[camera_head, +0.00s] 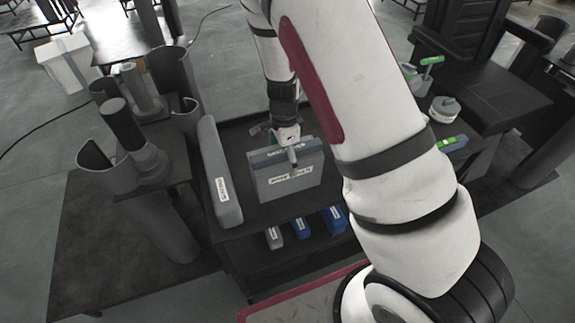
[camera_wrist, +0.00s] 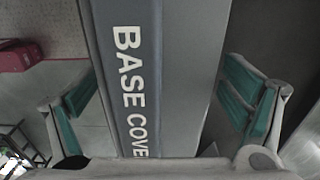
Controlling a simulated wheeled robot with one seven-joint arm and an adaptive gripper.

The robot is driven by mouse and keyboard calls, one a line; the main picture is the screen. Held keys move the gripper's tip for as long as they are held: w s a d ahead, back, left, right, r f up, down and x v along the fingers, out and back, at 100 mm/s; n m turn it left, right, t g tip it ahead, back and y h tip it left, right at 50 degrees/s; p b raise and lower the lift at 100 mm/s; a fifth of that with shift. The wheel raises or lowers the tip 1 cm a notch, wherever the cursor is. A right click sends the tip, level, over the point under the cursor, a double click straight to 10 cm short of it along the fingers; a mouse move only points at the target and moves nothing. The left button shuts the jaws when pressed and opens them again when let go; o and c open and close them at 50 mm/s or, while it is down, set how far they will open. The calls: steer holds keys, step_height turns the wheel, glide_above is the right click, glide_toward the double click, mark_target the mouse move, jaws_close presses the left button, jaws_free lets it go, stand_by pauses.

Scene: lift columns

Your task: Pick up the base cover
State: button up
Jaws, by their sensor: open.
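The base cover (camera_wrist: 180,80) is a grey, flat-sided piece with a dark strip lettered "BASE COVE", the rest cut off by my gripper's body. It runs down the middle of the wrist view. My gripper (camera_wrist: 165,105) is open, with one teal-padded finger on each side of the cover and gaps between pads and cover. In the head view, the upright grey labelled piece (camera_head: 287,185) stands on a dark table, with my gripper (camera_head: 287,140) at its top edge. My arm hides the area to its right.
A long grey labelled piece (camera_head: 220,175) stands close on the left. Blue labelled bins (camera_head: 301,227) sit on the shelf below. Dark cylinders (camera_head: 124,124) stand on a stand at left. A round container (camera_head: 444,109) and green-handled tool (camera_head: 431,61) lie at right.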

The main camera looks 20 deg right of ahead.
steer(key=c, duration=1.4)
steer(key=shift+o, duration=0.2)
steer(key=shift+r, duration=0.15)
